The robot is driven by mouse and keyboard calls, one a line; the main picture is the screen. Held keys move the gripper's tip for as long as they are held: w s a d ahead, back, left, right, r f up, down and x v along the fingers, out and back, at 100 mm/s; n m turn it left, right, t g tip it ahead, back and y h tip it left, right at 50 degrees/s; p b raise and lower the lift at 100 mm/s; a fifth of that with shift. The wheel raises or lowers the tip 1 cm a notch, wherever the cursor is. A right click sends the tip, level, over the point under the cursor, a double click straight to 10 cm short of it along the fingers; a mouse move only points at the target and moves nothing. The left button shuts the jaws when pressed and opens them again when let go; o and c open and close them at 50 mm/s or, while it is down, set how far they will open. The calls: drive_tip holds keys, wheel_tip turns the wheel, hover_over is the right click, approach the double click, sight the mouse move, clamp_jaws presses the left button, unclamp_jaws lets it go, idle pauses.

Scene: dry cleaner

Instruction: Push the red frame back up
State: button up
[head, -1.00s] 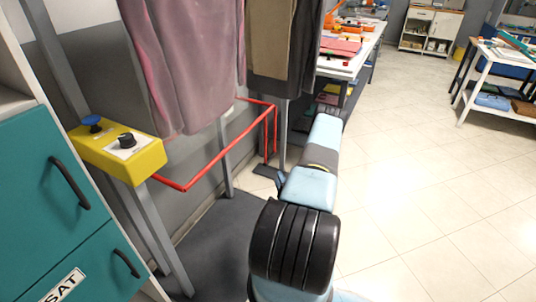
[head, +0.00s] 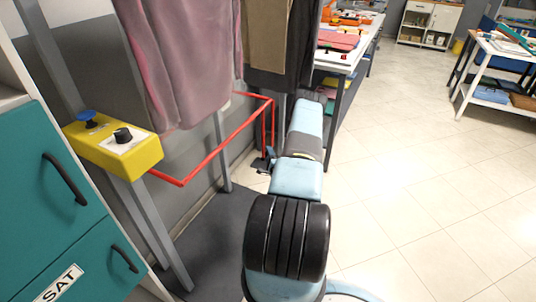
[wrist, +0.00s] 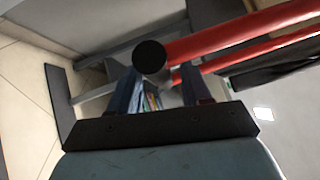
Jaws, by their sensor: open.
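The red frame (head: 213,155) is a thin bar loop in the head view, sitting low below the hanging garments. In the wrist view, red bars (wrist: 235,40) cross from the right, and a round black end lies over the gap between my fingers. My gripper (wrist: 158,92) is open, its two dark fingers spread just under that end. I cannot tell whether they touch it.
The yellow control box (head: 112,145) has a blue button and a black knob. Garments (head: 180,65) hang over the frame. Teal drawers (head: 60,190) stand at left, and a work table (head: 345,60) stands behind my arm.

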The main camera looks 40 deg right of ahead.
drive_tip(key=shift+w+d+r, duration=0.1)
drive_tip(key=shift+w+d, duration=0.1)
drive_tip(key=shift+w, duration=0.3)
drive_tip(key=shift+c, duration=0.5)
clamp_jaws()
